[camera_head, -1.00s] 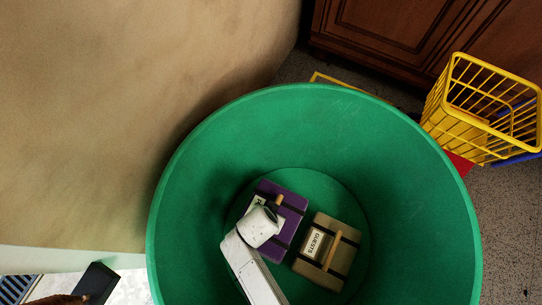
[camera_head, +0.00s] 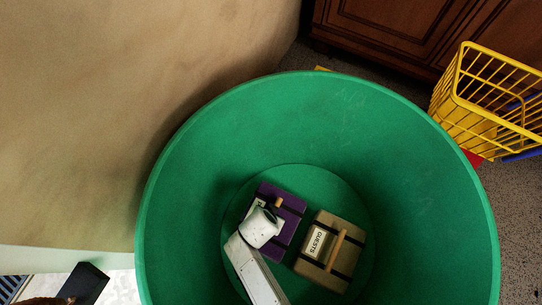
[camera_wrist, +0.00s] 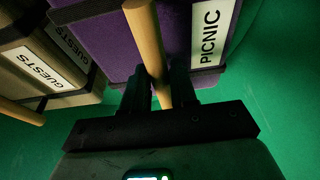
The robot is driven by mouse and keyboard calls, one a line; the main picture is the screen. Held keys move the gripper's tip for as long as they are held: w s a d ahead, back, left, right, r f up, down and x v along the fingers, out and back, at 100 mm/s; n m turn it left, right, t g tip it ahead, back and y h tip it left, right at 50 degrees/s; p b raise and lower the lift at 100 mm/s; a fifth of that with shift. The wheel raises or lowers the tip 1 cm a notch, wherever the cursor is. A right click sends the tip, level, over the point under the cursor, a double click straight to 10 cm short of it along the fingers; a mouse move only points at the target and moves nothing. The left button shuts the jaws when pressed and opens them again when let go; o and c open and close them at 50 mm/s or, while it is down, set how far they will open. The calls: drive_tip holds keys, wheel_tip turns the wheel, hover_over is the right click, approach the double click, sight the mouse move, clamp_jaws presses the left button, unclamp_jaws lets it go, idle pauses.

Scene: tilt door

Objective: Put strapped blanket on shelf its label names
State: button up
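A purple strapped blanket (camera_head: 280,209) lies on the floor of a deep green bin (camera_head: 330,115). In the wrist view the purple blanket (camera_wrist: 110,45) has a white label reading PICNIC (camera_wrist: 212,33) and a wooden bar handle (camera_wrist: 146,40). My gripper (camera_wrist: 160,90) has its two black fingers close on either side of that handle and appears shut on it. In the head view my arm hides part of the purple blanket and its label. A tan strapped blanket (camera_head: 328,250) with a GUESTS label (camera_head: 316,243) lies beside it, to the right; it also shows in the wrist view (camera_wrist: 22,85).
The bin's high round wall surrounds both blankets. A yellow wire basket (camera_head: 490,100) stands outside the bin at the upper right, near dark wooden cabinet doors (camera_head: 400,30). A tan wall-like surface (camera_head: 120,110) fills the upper left. No labelled shelf shows.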

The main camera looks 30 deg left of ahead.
drive_tip(key=o, duration=0.4)
drive_tip(key=shift+f, duration=0.25)
drive_tip(key=p+v, duration=0.9)
drive_tip(key=shift+w+d+r, duration=0.1)
drive_tip(key=shift+w+r, duration=0.1)
drive_tip(key=shift+r, duration=0.25)
drive_tip(key=shift+s+r+p, duration=0.3)
drive_tip(key=shift+r+p, duration=0.25)
drive_tip(key=shift+p, duration=0.05)
